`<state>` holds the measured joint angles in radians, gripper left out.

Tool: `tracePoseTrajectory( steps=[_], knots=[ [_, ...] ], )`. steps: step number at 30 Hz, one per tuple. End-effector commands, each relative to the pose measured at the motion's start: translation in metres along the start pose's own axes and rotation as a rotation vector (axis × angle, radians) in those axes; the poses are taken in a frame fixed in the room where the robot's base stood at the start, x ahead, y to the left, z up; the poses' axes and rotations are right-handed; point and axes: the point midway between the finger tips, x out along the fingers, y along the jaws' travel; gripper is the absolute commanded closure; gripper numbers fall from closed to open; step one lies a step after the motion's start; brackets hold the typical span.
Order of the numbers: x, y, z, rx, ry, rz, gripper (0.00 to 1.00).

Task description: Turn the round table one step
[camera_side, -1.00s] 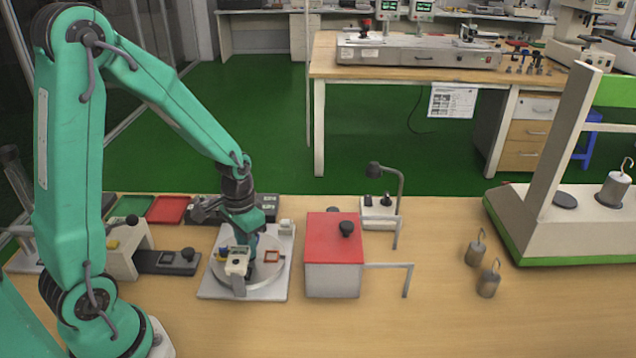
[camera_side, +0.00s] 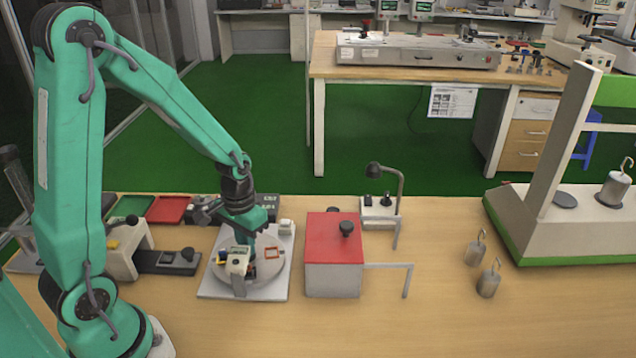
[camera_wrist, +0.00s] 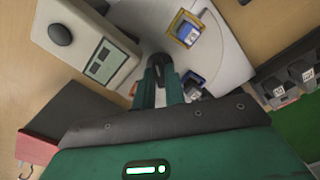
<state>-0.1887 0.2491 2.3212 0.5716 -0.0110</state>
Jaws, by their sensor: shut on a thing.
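The round table (camera_side: 268,274) is a pale grey disc on a white square base plate (camera_side: 275,293). Its disc also shows in the wrist view (camera_wrist: 225,62). My gripper (camera_side: 247,262) points down over the disc. A blue and dark piece (camera_wrist: 193,82) sits beside the fingers.
A white instrument with a small display (camera_side: 237,265) stands at the disc's front left, close to my gripper. A red-topped box (camera_side: 334,240) stands right of the base plate. A dark fixture (camera_side: 170,261) lies left. The table front is clear.

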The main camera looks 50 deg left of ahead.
Motion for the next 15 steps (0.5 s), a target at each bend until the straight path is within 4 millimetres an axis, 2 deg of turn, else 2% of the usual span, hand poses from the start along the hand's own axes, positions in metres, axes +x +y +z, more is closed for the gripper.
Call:
tracePoseTrajectory(
  steps=[15],
  knots=[
    [-0.0007, 0.0001, -0.0004, -0.195, 0.001, 0.0, 1.0]
  ],
)
